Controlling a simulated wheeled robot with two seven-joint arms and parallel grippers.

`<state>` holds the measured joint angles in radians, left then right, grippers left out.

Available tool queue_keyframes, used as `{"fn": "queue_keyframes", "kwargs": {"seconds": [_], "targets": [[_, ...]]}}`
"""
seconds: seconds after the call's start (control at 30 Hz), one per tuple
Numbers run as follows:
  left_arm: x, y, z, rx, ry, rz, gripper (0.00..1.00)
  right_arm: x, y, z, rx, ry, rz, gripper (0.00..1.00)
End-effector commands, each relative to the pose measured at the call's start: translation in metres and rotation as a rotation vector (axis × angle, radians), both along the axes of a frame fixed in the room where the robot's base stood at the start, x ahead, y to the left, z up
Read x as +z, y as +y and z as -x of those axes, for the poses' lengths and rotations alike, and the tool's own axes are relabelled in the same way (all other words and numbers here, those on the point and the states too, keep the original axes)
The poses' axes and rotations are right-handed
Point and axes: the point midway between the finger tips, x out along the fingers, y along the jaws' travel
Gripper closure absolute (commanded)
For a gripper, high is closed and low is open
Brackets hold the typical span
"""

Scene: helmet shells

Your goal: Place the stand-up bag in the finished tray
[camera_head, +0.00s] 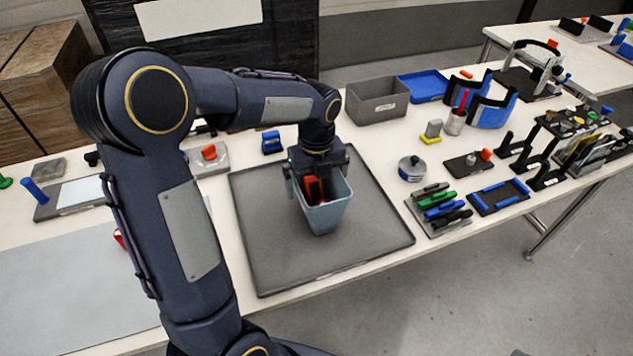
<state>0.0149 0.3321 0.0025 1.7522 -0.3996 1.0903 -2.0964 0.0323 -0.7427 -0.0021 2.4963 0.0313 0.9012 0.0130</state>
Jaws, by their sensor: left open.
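A pale blue-grey, open-topped, tapered container (328,217), which looks like the stand-up bag, stands upright on a dark grey mat (265,235). My left gripper (318,182) is directly over its mouth, pointing down and open. Its fingers overlap the rim, and I cannot tell whether they touch it. A red-orange and black piece (315,190) shows at the mouth; I cannot tell whether it is inside the bag. A shallow blue tray (424,86) and a deeper grey bin (377,101) stand behind to the right; no label shows which is the finished tray. My right gripper is out of view.
A round metal tin (411,169), a rack of coloured markers (439,209) and a blue-edged black tray (499,197) stand right of the mat. Blue curved holders (490,108) stand farther back. The mat's front part is clear.

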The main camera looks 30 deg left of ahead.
Motion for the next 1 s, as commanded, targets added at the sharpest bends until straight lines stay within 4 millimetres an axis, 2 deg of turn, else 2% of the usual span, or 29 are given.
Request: {"fn": "queue_keyframes", "kwargs": {"seconds": [0.4, 0.53, 0.7, 0.77, 0.87, 1.0], "targets": [[0.085, 0.0, -0.001, -0.001, -0.006, 0.0, 0.0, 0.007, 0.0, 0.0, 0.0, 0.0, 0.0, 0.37], [0.104, 0.0, -0.001, -0.001, -0.005, 0.0, 0.0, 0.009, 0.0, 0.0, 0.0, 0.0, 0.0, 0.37], [0.116, 0.0, 0.002, 0.022, -0.008, 0.005, 0.0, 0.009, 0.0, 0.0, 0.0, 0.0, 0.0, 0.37], [0.119, 0.0, 0.008, 0.075, -0.017, 0.014, 0.0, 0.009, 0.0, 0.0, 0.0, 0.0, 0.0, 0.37], [0.123, 0.0, 0.028, 0.254, -0.047, 0.049, 0.0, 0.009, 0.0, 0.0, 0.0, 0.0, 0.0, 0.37], [0.125, -0.005, 0.069, 0.655, -0.093, 0.147, 0.0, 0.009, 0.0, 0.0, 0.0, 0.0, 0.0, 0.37]]}}
